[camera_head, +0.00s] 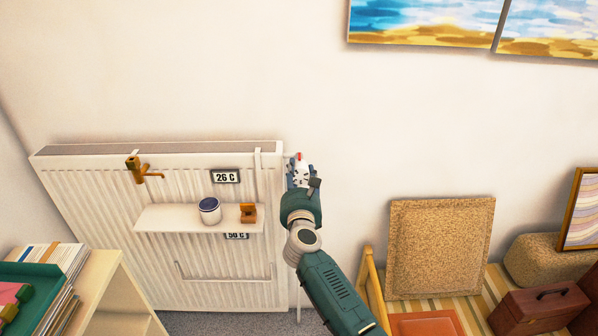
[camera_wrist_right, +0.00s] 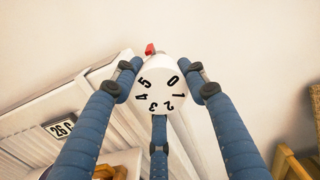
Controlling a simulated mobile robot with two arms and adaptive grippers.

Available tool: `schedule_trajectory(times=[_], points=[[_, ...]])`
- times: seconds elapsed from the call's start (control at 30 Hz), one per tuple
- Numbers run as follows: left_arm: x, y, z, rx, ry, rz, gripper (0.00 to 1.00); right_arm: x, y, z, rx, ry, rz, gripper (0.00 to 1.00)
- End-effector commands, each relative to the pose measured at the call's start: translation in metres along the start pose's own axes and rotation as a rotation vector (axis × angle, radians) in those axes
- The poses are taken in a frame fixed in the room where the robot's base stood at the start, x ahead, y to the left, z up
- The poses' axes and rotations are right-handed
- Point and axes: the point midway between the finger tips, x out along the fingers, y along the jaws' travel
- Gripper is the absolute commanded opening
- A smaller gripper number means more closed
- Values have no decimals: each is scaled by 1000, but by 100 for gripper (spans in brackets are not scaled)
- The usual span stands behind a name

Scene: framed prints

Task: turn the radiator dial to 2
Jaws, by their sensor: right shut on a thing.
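The radiator dial (camera_wrist_right: 158,88) is a white knob with black numerals 0 to 5 around its face. A red mark (camera_wrist_right: 149,49) shows beyond its upper edge, on the side of the gap between 5 and 0; the 2 is at the lower right, away from it. My right gripper (camera_wrist_right: 160,95) is shut on the dial, with blue fingers at its left, right and below. In the head view my right gripper (camera_head: 300,175) is at the radiator's upper right corner, and the dial is mostly hidden. My left gripper is not in view.
The white radiator (camera_head: 100,200) carries a shelf (camera_head: 160,218) with a blue-lidded jar (camera_head: 209,210) and a small orange-brown object (camera_head: 248,212). A brass tap-like piece (camera_head: 136,168) is at its top left. A cork-like board (camera_head: 440,245) leans right of my arm.

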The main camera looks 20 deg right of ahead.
Motion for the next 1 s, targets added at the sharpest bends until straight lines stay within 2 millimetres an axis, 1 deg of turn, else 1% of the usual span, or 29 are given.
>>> schedule_trajectory(times=[0.03,0.5,0.8,1.0], points=[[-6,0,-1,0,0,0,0,-2,0,-4,-32,11,1,16],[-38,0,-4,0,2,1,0,-3,0,-6,-453,15,5,16],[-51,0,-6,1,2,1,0,-3,-1,-8,-680,15,7,16],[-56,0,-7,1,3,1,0,-3,-1,-8,-776,14,8,16]])
